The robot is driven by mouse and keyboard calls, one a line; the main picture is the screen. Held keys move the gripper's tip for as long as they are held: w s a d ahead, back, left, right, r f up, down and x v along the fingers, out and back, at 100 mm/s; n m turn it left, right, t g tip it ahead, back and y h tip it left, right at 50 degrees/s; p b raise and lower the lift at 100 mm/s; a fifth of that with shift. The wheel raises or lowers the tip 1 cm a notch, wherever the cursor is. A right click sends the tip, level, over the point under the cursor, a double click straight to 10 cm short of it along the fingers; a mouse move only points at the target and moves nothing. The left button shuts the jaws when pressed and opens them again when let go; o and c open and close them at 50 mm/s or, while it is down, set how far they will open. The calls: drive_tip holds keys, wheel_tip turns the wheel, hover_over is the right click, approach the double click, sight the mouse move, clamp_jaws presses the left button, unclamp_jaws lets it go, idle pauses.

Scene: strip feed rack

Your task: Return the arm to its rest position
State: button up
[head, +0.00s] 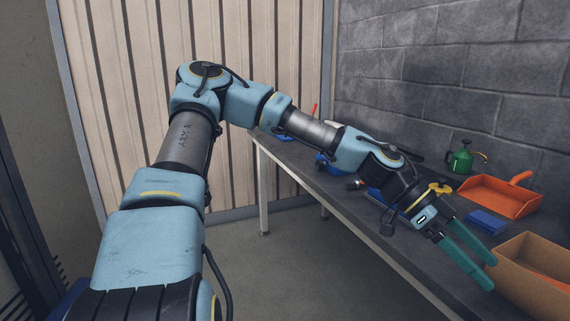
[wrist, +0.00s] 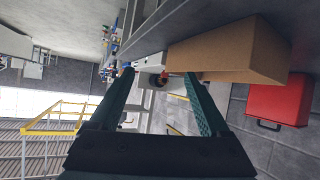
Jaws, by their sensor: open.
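My arm reaches forward and bends right over the edge of a dark bench (head: 352,210) in the head view. My gripper (head: 478,268) has two green fingers, set apart with nothing between them. It points down and right, near the open cardboard box at the bench's front edge. In the wrist view my gripper (wrist: 162,90) shows both fingers spread and empty. Part of the bench behind my forearm is hidden.
A grey block wall stands behind. In the wrist view a red case (wrist: 278,100) is at right. Floor left of the bench is clear.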

drive_tip(key=w+a+f+n+t+y, duration=0.2)
drive_tip(key=w+a+f+n+t, duration=0.15)
drive_tip(key=a+f+n, duration=0.35)
drive_tip(key=w+a+f+n+t+y, duration=0.25)
drive_tip(key=w+a+f, duration=0.25)
drive_tip(key=a, duration=0.5)
drive_tip(key=w+a+r+n+t+y, duration=0.1)
drive_tip(key=w+a+r+n+t, duration=0.1)
drive_tip(key=a+n, duration=0.6)
drive_tip(key=w+a+r+n+t+y, duration=0.2)
drive_tip(key=w+a+r+n, duration=0.3)
drive_tip(key=a, duration=1.1)
drive_tip(key=r+n, duration=0.1)
drive_tip(key=n, duration=0.2)
drive_tip(key=shift+a+t, duration=0.15)
drive_tip(key=shift+t, duration=0.25)
drive_tip(key=shift+w+r, duration=0.1)
